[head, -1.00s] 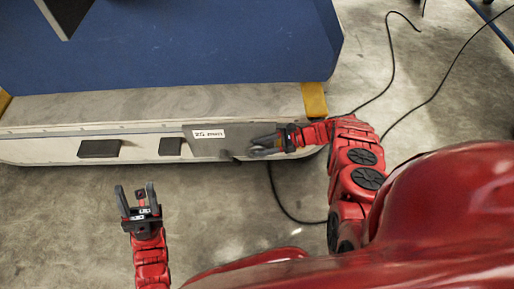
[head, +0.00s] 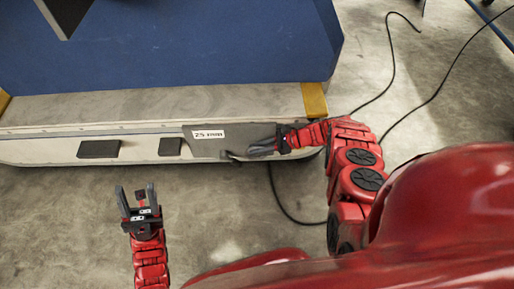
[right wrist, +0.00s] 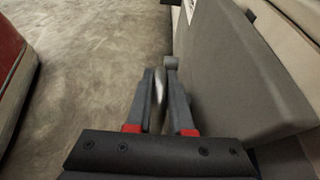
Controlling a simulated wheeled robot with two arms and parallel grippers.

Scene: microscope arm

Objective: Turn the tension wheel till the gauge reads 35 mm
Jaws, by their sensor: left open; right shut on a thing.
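The gauge label (head: 209,134) is a white strip with dark print on the grey housing (head: 212,149) at the front of the long pale base. The print seems to begin with 25, but it is too small to read surely. My right gripper (head: 250,149) reaches in from the right at the housing's lower right edge. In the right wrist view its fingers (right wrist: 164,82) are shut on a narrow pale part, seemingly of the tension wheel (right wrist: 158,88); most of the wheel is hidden. My left gripper (head: 136,195) is open and empty above the floor.
Two dark blocks (head: 98,149) (head: 170,146) sit on the base's front face, left of the housing. A blue body (head: 180,45) stands behind, with a yellow corner piece (head: 314,100). Black cables (head: 393,65) lie on the floor. The floor around my left gripper is clear.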

